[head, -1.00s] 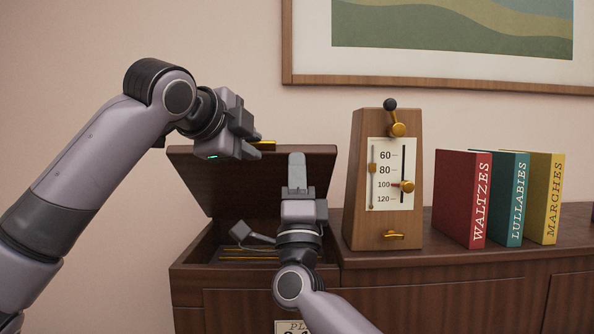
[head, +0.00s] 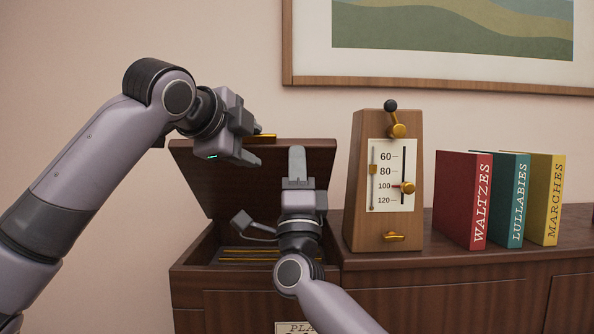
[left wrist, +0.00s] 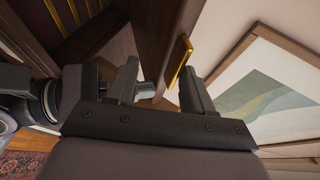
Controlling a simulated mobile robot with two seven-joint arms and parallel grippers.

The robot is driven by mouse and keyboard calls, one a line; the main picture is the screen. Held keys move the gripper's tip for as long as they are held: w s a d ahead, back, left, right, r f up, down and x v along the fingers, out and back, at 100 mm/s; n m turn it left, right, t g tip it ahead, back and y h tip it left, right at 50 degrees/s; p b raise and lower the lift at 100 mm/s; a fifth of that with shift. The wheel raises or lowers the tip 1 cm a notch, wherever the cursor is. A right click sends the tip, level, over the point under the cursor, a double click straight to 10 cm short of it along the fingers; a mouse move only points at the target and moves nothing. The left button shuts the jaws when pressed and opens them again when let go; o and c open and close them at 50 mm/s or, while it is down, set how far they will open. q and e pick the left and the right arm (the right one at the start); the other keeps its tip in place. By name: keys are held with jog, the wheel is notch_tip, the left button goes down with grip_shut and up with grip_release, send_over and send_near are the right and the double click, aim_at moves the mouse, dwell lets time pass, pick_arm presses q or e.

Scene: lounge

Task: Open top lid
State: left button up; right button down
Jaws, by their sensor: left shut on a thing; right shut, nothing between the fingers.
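The top lid (head: 225,185) is a dark brown panel, raised and tilted back over the left end of the wooden cabinet (head: 240,285). A gold handle (head: 265,136) shows at its upper edge, and also in the left wrist view (left wrist: 179,60). My left gripper (head: 250,156) is at that edge, shut on the lid, whose panel passes between its fingers (left wrist: 158,85) in the left wrist view. My right gripper (head: 297,165) is shut and empty, pointing up in front of the lid's right part, hiding some of it.
Red (head: 465,200), teal (head: 512,200) and yellow (head: 545,200) books stand farther right. A framed picture (head: 440,82) hangs behind.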

pick_arm(q)
jog(key=v, duration=1.1)
jog(key=w+a+f+n+y, duration=0.2)
jog(key=w+a+f+n, duration=0.2)
jog(key=a+f, duration=0.5)
jog(key=w+a+f+n+y, duration=0.3)
jog(key=w+a+f+n, duration=0.25)
jog(key=f, duration=0.45)
jog(key=s+a+f, duration=0.2)
jog(key=a+f, duration=0.1)
jog(key=f, duration=1.9)
jog(key=s+a+f+g+h, duration=0.1)
jog(key=s+f, duration=0.8)
jog(key=f, duration=0.3)
jog(key=s+f+g, duration=0.1)
jog(key=s+f, duration=0.9)
jog(key=f, duration=0.2)
jog(key=s+d+f+n, duration=0.4)
jog(key=s+d+n, duration=0.5)
jog(key=s, duration=0.3)
jog(key=shift+g, duration=0.3)
